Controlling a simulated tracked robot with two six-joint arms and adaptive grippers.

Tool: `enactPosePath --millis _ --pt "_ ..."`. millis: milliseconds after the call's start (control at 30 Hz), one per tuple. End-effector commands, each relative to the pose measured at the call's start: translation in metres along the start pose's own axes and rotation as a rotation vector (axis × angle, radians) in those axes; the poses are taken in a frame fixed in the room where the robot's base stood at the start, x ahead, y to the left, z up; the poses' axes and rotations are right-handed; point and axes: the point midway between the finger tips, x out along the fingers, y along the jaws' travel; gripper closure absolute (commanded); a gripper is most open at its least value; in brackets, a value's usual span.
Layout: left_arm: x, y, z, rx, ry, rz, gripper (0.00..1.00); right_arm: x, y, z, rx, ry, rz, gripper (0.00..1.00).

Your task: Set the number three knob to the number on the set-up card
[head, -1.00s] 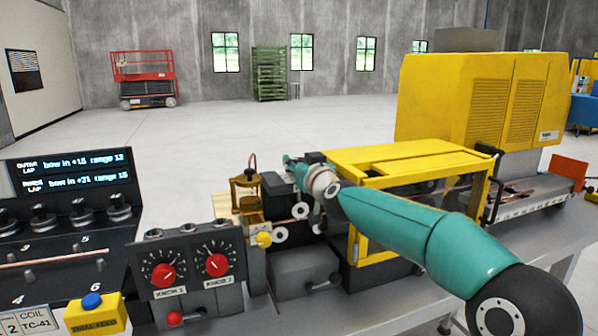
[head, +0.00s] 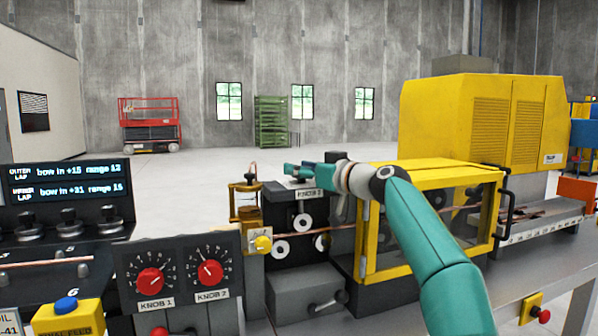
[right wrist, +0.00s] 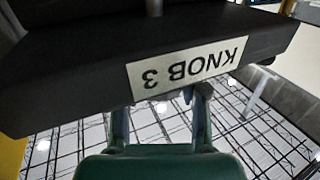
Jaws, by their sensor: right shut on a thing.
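The KNOB 3 label (head: 309,194) is on the dark block at the middle of the machine. It reads upside down in the right wrist view (right wrist: 188,68). The number three knob itself is hidden by my gripper and the block. My right gripper (head: 292,170) reaches in from the right, just above the label, and is shut on the knob. Its two fingers (right wrist: 162,112) go behind the labelled block in the wrist view. The set-up card (head: 8,322) is cut off at the lower left, with only part of its print showing. My left gripper is out of view.
Knob 1 (head: 150,281) and knob 2 (head: 209,272) sit on a panel left of the block. A yellow guard frame (head: 433,170) stands close to the right, under my arm. A copper tube (head: 340,231) runs below the label. A display (head: 70,185) is at the left.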

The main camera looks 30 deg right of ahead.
Motion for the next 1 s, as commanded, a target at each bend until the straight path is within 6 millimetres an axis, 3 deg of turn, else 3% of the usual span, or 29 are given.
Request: enactPosePath --millis 567,600,733,1000 --pt "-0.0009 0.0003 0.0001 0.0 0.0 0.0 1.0 0.0008 -0.0001 0.007 -0.003 -0.012 -0.035 0.92" --pt "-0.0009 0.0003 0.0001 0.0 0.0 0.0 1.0 0.0008 -0.0001 0.0072 -0.003 -0.013 -0.035 0.54" --pt "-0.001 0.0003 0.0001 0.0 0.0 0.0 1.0 0.0004 0.0 0.0056 -0.003 -0.009 -0.033 0.32" --pt "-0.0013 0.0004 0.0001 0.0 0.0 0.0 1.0 -0.0002 -0.0005 0.0028 -0.003 -0.004 -0.032 0.31"
